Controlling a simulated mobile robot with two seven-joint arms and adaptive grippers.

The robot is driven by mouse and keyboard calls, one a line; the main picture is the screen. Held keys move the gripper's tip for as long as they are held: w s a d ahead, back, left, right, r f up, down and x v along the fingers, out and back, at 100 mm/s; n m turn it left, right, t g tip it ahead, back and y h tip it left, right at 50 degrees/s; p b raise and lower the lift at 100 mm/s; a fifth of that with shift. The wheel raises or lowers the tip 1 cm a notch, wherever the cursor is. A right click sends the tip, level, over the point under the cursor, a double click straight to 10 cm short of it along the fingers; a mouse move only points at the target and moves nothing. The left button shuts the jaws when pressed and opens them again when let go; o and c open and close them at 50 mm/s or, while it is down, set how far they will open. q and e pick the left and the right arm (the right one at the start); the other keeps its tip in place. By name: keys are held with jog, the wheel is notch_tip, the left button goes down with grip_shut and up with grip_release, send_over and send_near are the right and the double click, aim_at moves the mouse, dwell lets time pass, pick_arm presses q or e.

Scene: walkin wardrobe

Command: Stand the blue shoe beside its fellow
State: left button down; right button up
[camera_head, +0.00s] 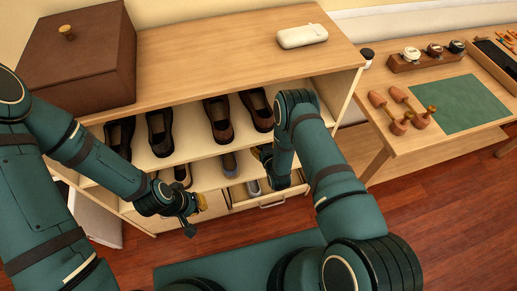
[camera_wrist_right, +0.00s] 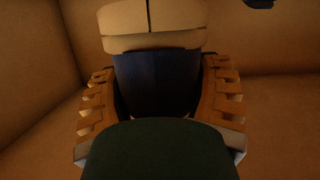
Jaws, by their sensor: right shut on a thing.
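My right gripper (camera_head: 263,155) is at the front of the shoe rack's lower shelf, partly hidden by my right arm. In the right wrist view its two ribbed fingers (camera_wrist_right: 160,108) are shut on the blue shoe (camera_wrist_right: 155,80), one on each side. A pale beige part shows above the blue. A grey-blue shoe (camera_head: 228,163) stands on the lower shelf, just left of the right gripper; it may be the fellow. My left gripper (camera_head: 188,214) hangs in front of the rack, apart from the shoes; its finger opening is unclear.
Several dark shoes stand on the upper shelf (camera_head: 190,144). A drawer (camera_head: 272,201) below is partly open, with a pale shoe (camera_head: 253,187) there. A brown box (camera_head: 80,62) and a white case (camera_head: 302,36) sit on top. A side table (camera_head: 425,145) stands right.

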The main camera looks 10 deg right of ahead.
notch_tip(320, 180, down, 10)
jog(key=b, duration=0.2)
jog(key=shift+r+b, duration=0.2)
jog(key=shift+b, duration=0.1)
jog(key=shift+f, duration=0.1)
jog(key=o, duration=1.3)
jog(key=shift+s, duration=0.15)
jog(key=p+v, duration=0.3)
jog(key=v, duration=0.8)
jog(key=s+a+r+m+g+y, duration=0.1)
jog(key=s+a+r+g, duration=0.1)
jog(key=s+r+g, duration=0.2)
jog(key=s+a+r+m+g+y, duration=0.1)
jog(key=s+a+r+g, duration=0.2)
jog(key=r, duration=0.6)
jog(key=s+a+r+m+g+y, duration=0.1)
jog(key=s+a+r+g, duration=0.1)
jog(key=s+r+g, duration=0.4)
jog(key=shift+s+a+r, duration=0.15)
jog(key=shift+s+r, duration=0.05)
jog(key=shift+r, duration=0.2)
jog(key=shift+s+a+r, duration=0.1)
jog(key=shift+s+r, duration=0.15)
jog(key=shift+r, duration=0.2)
